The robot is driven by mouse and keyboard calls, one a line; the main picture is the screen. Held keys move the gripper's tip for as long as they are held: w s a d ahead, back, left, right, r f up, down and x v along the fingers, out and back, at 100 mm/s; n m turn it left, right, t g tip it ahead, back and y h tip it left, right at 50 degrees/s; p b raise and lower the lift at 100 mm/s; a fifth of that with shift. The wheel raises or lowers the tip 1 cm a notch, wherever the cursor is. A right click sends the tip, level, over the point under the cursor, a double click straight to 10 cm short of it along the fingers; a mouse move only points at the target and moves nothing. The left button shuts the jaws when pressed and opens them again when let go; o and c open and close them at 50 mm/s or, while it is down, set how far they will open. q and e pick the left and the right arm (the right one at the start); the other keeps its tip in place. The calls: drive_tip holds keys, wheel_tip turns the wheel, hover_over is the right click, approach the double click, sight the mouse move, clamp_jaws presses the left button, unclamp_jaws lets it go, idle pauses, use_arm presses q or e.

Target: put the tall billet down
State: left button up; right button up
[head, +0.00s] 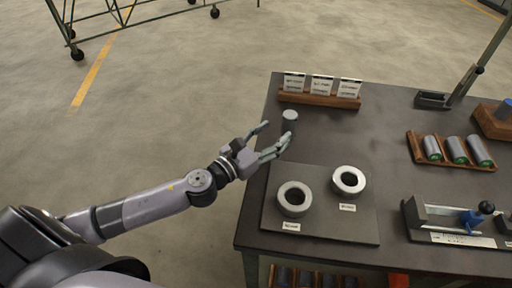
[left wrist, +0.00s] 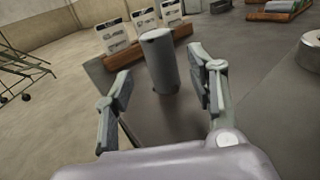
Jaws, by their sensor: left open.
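The tall billet (head: 289,121) is a plain grey cylinder standing upright on the dark table (head: 390,125), just behind the plate with the rings. In the left wrist view the billet (left wrist: 160,62) stands ahead of the fingers, between their lines. My left gripper (head: 270,141) is open, with its fingers pointing at the billet. In the left wrist view the open left gripper (left wrist: 162,88) has clear gaps on both sides of the billet. Its fingers do not appear to touch it. My right gripper is not in view.
A wooden rack with cards (head: 320,99) stands behind the billet. Two metal rings (head: 294,199) (head: 348,181) sit on a plate (head: 315,236) in front. A rack of several cylinders (head: 455,150) and a fixture with a blue part (head: 470,219) are to the right. The floor on the left is open.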

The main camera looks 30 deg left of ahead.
use_arm(q)
drive_tip(key=b+v, duration=0.1)
drive_tip(key=v, duration=0.4)
drive_tip(key=shift+s+f, duration=0.15)
drive_tip(key=shift+s, duration=0.05)
drive_tip(key=shift+s+a+r+b, duration=0.25)
drive_tip(key=shift+s+b, duration=0.1)
drive_tip(key=shift+s, duration=0.25)
